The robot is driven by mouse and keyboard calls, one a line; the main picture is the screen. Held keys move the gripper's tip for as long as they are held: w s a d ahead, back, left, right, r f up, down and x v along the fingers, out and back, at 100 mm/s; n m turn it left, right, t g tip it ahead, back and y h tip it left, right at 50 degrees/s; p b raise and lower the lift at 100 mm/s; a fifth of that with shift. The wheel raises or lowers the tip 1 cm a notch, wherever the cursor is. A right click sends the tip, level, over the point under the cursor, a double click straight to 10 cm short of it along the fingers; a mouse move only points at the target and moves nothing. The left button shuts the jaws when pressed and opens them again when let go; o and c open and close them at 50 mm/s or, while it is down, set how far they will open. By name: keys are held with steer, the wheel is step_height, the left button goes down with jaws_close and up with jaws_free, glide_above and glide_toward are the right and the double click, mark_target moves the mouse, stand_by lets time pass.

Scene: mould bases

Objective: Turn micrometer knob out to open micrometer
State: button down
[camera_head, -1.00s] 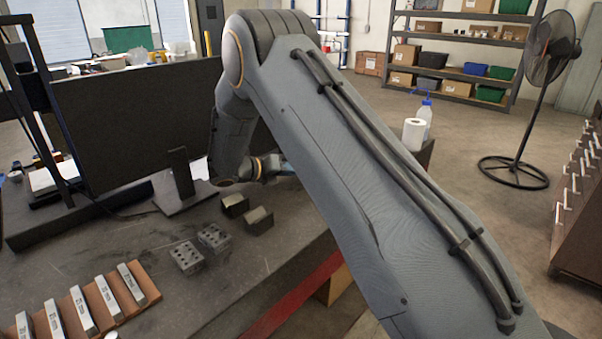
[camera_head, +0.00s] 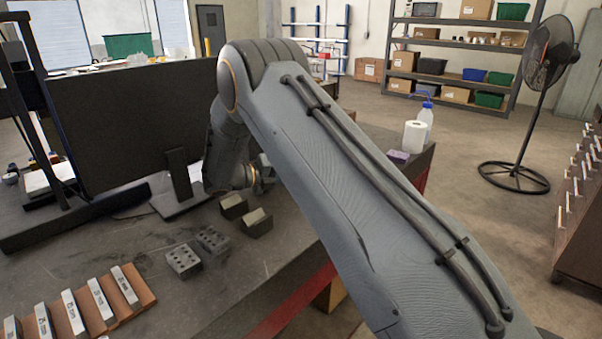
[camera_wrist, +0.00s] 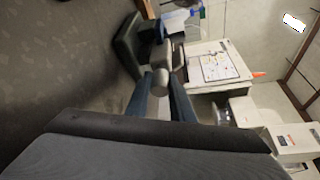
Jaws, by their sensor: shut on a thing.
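In the wrist view my gripper (camera_wrist: 160,84) has two blue-grey fingers shut on a silver cylindrical knob (camera_wrist: 161,84) of the micrometer. The knob lies between the fingertips. A dark green curved piece (camera_wrist: 128,45), which looks like the micrometer's frame or stand, is just beyond and to the left. I cannot tell how far the micrometer is open. In the head view my arm hides the micrometer and most of the gripper.
A white box with a printed sheet (camera_wrist: 220,66) lies close to the right of the knob in the wrist view. In the head view, metal blocks (camera_head: 233,207), a black monitor (camera_head: 130,125), a purple block (camera_head: 398,157) and a paper roll (camera_head: 414,136) stand on the bench.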

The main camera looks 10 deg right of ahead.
steer(key=c, duration=1.6)
jaws_free()
steer(key=shift+o, duration=0.2)
steer(key=shift+r, duration=0.6)
steer(key=o, duration=1)
steer(key=r+b, duration=0.1)
steer(key=r, duration=0.2)
steer(key=r+b, duration=0.1)
steer(key=r, duration=0.1)
steer(key=shift+w+a+r, duration=0.1)
steer(key=shift+w+r, duration=0.1)
steer(key=shift+r, duration=0.2)
steer(key=shift+s+r, duration=0.2)
steer(key=shift+r, duration=1)
steer(key=c, duration=1)
steer(key=shift+r+b, duration=0.35)
